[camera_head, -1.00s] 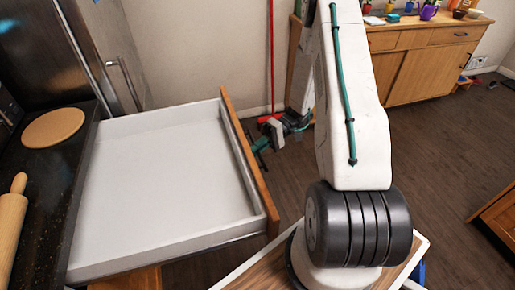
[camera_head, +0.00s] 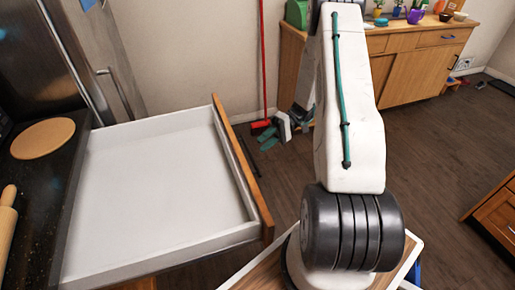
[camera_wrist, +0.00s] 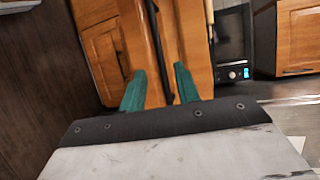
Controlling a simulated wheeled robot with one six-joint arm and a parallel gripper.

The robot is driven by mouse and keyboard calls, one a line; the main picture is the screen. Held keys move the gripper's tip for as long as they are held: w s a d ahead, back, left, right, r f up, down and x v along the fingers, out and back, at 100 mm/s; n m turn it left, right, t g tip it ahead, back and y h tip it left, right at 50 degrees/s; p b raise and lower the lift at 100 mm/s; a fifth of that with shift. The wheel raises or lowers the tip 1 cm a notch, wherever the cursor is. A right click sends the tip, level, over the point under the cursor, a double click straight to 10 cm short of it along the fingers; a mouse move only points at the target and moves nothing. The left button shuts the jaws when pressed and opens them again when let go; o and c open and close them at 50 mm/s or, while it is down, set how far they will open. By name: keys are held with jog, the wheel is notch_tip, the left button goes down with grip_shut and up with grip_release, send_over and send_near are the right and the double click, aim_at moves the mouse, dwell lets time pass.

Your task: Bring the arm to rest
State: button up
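My arm (camera_head: 350,110) rises in front of the head camera, with its white link upright above the black ribbed joint. My gripper (camera_head: 268,140) shows small in the head view, beyond the drawer's right side and partly hidden by my arm. In the wrist view, my gripper (camera_wrist: 160,88) has its two green fingers apart, with nothing held between them. Wooden fronts show beyond the fingertips.
An open, empty white drawer (camera_head: 165,180) with a wooden front (camera_head: 240,165) sticks out left of my arm. A dark counter holds a round board (camera_head: 43,138) and a rolling pin (camera_head: 6,222). A wooden sideboard (camera_head: 415,70) stands at the back.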

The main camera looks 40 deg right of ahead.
jog(key=shift+d, duration=0.35)
dwell(0.3)
jog(key=s+a+r+h, duration=0.5)
jog(key=s+a+r, duration=0.1)
jog(key=r, duration=0.3)
jog(key=s+a+r+t+h, duration=0.1)
jog(key=s+a+r+h, duration=0.4)
jog(key=r, duration=0.5)
jog(key=s+a+r+t+h, duration=0.1)
jog(key=s+a+r+h, duration=0.5)
jog(key=s+a+r, duration=0.2)
jog(key=shift+s+a+r, duration=0.3)
jog(key=shift+s+r, duration=0.7)
jog(key=shift+r, duration=0.25)
